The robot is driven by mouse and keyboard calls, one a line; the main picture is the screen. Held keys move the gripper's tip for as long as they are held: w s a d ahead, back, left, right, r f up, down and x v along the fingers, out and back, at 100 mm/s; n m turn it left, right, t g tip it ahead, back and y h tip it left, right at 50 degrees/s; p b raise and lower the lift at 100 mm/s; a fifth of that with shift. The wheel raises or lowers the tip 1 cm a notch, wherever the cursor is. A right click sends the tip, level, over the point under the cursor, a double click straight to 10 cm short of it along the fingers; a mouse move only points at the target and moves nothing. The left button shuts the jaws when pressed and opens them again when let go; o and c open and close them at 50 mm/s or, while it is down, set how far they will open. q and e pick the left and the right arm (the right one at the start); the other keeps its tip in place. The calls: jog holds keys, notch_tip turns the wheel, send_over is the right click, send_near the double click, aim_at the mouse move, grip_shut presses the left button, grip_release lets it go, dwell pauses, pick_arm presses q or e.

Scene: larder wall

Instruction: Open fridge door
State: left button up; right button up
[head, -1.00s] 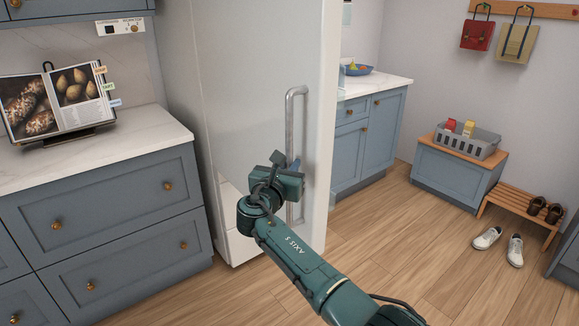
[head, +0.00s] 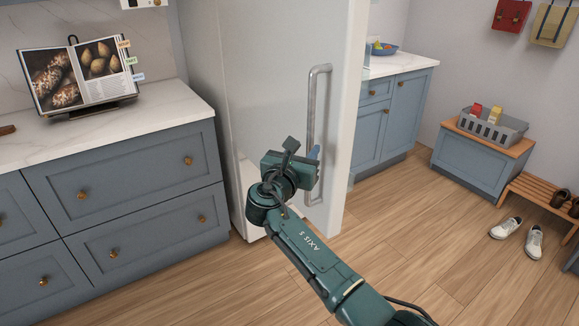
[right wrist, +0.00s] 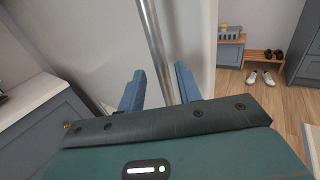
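The fridge door (head: 268,85) is a tall pale grey panel in the middle of the head view. Its long vertical metal handle (head: 312,100) is near the door's right edge. I cannot tell whether the door is fully closed. My right gripper (head: 314,156) is at the lower half of the handle; one blue finger shows there. In the right wrist view the two blue fingers of my right gripper (right wrist: 160,88) are apart, with the handle (right wrist: 154,35) running down between them. Contact with the handle cannot be made out. My left gripper is not in view.
Blue drawers (head: 140,190) with a white countertop (head: 160,115) and an open cookbook (head: 80,75) stand left of the fridge. A blue cabinet (head: 405,115) is behind on the right. A bench with a grey basket (head: 492,127) and white shoes (head: 533,242) are further right. The wooden floor in front is clear.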

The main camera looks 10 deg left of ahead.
jog(key=v, duration=0.9)
jog(key=shift+s, duration=0.25)
jog(key=shift+a, duration=0.1)
